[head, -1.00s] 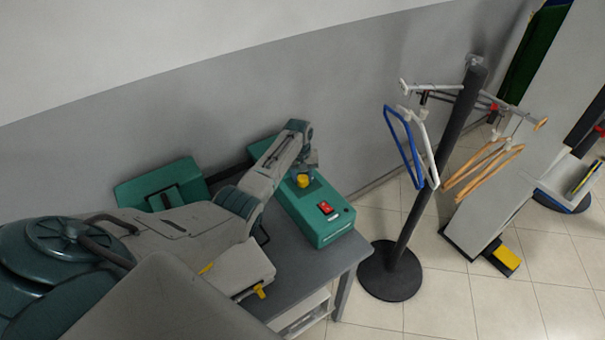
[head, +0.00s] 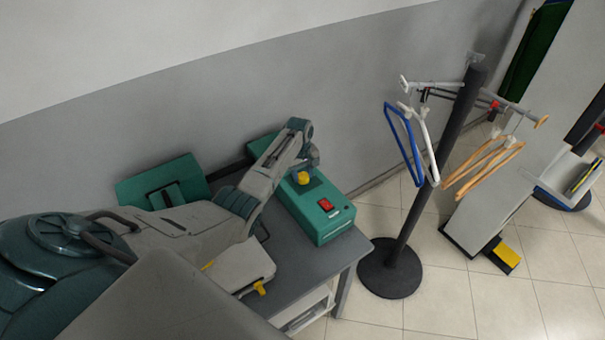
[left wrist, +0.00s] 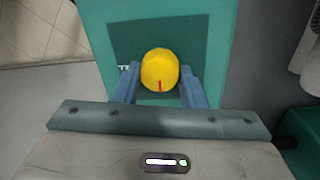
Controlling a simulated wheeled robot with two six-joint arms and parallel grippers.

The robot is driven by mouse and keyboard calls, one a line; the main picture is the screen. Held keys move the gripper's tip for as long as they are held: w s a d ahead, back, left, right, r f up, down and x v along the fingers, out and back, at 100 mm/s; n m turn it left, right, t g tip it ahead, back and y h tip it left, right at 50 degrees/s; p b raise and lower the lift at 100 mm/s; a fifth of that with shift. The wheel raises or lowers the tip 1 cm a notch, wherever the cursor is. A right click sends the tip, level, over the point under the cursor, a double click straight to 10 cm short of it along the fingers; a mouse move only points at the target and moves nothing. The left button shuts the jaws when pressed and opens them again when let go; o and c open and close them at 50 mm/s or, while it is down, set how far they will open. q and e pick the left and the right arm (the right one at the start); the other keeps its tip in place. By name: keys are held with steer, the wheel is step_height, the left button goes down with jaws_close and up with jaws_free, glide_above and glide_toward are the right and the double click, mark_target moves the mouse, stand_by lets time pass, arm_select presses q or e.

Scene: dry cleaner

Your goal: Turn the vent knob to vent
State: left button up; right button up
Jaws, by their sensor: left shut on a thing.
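The yellow vent knob (left wrist: 160,69) sits on a dark panel on top of the green machine (head: 325,216). A red pointer mark on the knob faces my gripper in the left wrist view. In the head view the knob (head: 303,178) shows just under the end of my left arm. My left gripper (left wrist: 158,82) is shut on the knob, with one blue-grey finger at each side of it. A red switch (head: 325,204) is on the same machine. A small marking left of the knob is too small to read. My right gripper is not in view.
The machine stands on a grey table (head: 330,262) against the wall. A green panel-like object (head: 150,185) is behind my arm. A dark post (head: 402,235) with blue, white and orange hangers stands right of the table. Tiled floor beyond is open.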

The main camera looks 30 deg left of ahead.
mark_target(301, 175)
arm_select(q)
steer(key=shift+w+r, duration=0.15)
steer(key=shift+r, duration=0.1)
steer(key=o, duration=0.8)
steer(key=shift+o, duration=1)
steer(key=shift+f, duration=0.15)
step_height(301, 175, up, 11)
steer(key=b, duration=0.3)
steer(key=shift+s+a, duration=0.2)
steer(key=shift+s, duration=0.15)
steer(key=shift+f, duration=0.1)
